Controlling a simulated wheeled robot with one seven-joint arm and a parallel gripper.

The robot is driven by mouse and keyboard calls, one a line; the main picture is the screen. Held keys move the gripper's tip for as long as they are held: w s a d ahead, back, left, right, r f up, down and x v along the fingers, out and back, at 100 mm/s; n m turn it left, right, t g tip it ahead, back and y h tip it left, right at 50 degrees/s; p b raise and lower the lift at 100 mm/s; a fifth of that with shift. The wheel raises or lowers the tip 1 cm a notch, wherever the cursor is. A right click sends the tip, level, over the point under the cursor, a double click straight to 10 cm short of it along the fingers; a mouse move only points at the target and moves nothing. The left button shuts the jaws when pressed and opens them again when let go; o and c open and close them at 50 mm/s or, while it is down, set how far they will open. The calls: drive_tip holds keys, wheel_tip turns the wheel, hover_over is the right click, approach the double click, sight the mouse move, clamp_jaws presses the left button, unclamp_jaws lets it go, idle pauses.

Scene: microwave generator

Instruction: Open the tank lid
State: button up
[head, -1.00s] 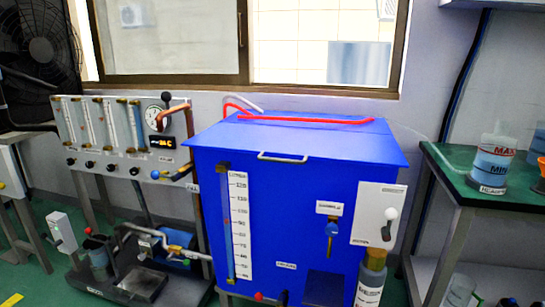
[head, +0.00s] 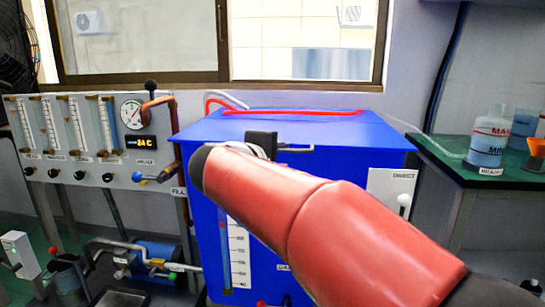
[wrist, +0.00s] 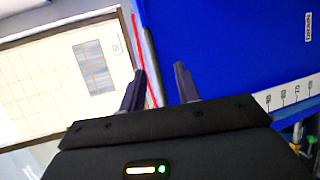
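The blue tank (head: 205,200) stands ahead with its flat blue lid (head: 350,130) down. A metal handle (head: 295,149) is at the lid's front edge, its left part hidden behind my gripper (head: 262,145). In the wrist view my gripper (wrist: 160,72) is open, its two dark fingers apart. A dark grey bar (wrist: 150,45) runs along the blue edge between the fingers; I cannot tell whether it is the handle or the lid's rim. No grip on it shows. My red arm hides much of the tank's front.
A red tube (head: 290,112) lies along the back of the lid. A flowmeter panel (head: 90,140) stands close on the left. A green-topped table (head: 450,165) with a jug (head: 488,140) is at the right. A window is behind.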

sight(290, 150)
drive_tip(key=shift+w+a+r+t, duration=0.2)
drive_tip(key=shift+w+a+t, duration=0.1)
drive_tip(key=shift+a, duration=0.35)
drive_tip(key=shift+w+d, duration=0.1)
drive_tip(key=shift+w, duration=0.15)
drive_tip(key=x, duration=0.7)
drive_tip(key=shift+s+p, duration=0.1)
drive_tip(key=shift+p, duration=0.2)
drive_tip(key=shift+f, duration=0.15)
clamp_jaws()
